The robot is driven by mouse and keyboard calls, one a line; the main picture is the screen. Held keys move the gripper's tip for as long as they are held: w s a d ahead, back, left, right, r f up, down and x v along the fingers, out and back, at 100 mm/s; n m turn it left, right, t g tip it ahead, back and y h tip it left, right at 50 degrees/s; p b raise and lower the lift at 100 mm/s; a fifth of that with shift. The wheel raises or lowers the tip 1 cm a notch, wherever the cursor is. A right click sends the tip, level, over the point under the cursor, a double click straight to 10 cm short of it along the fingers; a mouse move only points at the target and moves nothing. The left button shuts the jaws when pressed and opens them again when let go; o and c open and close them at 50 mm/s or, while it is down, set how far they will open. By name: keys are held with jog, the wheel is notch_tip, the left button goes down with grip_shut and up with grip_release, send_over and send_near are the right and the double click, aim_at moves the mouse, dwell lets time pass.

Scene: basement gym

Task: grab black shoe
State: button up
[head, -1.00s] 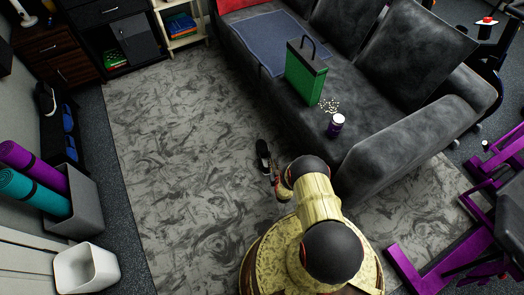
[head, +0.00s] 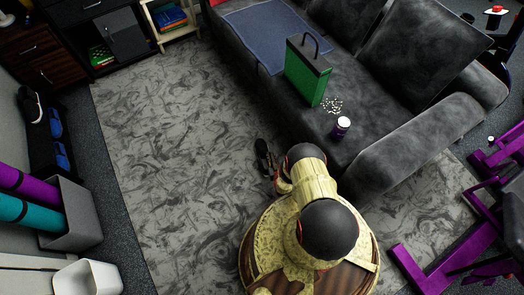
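A black shoe (head: 28,104) with a pale sole edge is at the left edge of the head view, on a dark rack (head: 40,160) by the wall. Blue shoes (head: 58,145) are on the same rack beside it. My gripper (head: 262,150) is a small dark shape beyond my arm, over the patterned rug and left of the sofa. It is well to the right of the black shoe and apart from it. My arm partly hides it, and its fingers are too small to tell open from shut.
A grey bin (head: 75,215) with purple and teal rolled mats and a white bin (head: 88,278) stand at the left. The grey sofa (head: 405,140) with a green box (head: 306,75) is at the right, near purple gym equipment (head: 420,265). The rug (head: 165,150) is clear.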

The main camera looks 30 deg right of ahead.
jog(key=shift+r, duration=0.1)
grip_shut()
dwell(0.8)
